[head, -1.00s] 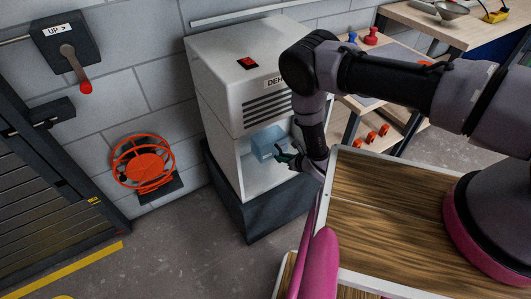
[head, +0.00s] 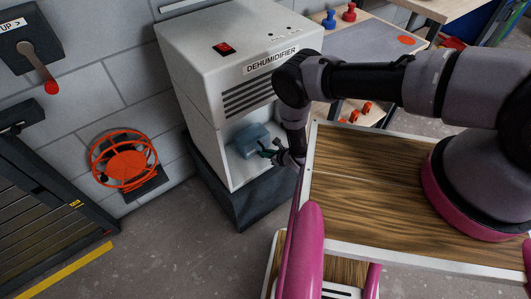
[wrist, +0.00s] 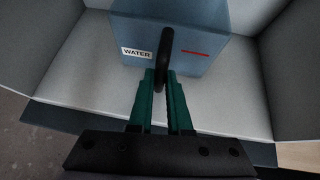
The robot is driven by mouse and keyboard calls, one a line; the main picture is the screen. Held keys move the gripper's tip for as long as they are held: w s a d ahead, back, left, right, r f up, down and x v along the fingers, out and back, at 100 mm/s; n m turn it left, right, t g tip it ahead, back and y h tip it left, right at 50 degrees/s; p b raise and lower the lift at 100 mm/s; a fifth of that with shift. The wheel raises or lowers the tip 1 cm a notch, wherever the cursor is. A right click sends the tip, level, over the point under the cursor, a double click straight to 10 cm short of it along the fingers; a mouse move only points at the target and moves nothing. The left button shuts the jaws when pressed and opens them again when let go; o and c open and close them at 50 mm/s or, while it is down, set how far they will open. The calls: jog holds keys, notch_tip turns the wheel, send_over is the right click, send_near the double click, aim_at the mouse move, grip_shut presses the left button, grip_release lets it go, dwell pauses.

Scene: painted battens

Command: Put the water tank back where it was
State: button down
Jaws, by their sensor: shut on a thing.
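The water tank (head: 250,138) is a translucent blue box inside the open lower bay of the white dehumidifier (head: 199,61). In the wrist view the tank (wrist: 205,50) bears a "WATER" label, a short red line and a dark upright handle (wrist: 163,55) on its front. My gripper (wrist: 160,85) has its green fingers shut on that handle. In the head view my gripper (head: 271,150) reaches into the bay's mouth from the right. The tank stands over the pale bay floor (wrist: 80,101); I cannot tell whether it touches the floor or the back wall.
The dehumidifier stands on a dark plinth (head: 252,197). An orange wheel (head: 125,164) is on the wall at left. Grey floor (head: 170,245) in front is clear.

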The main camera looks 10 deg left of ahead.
jog(key=c, duration=0.8)
grip_release()
jog(key=shift+c, duration=0.2)
jog(key=v, duration=1.2)
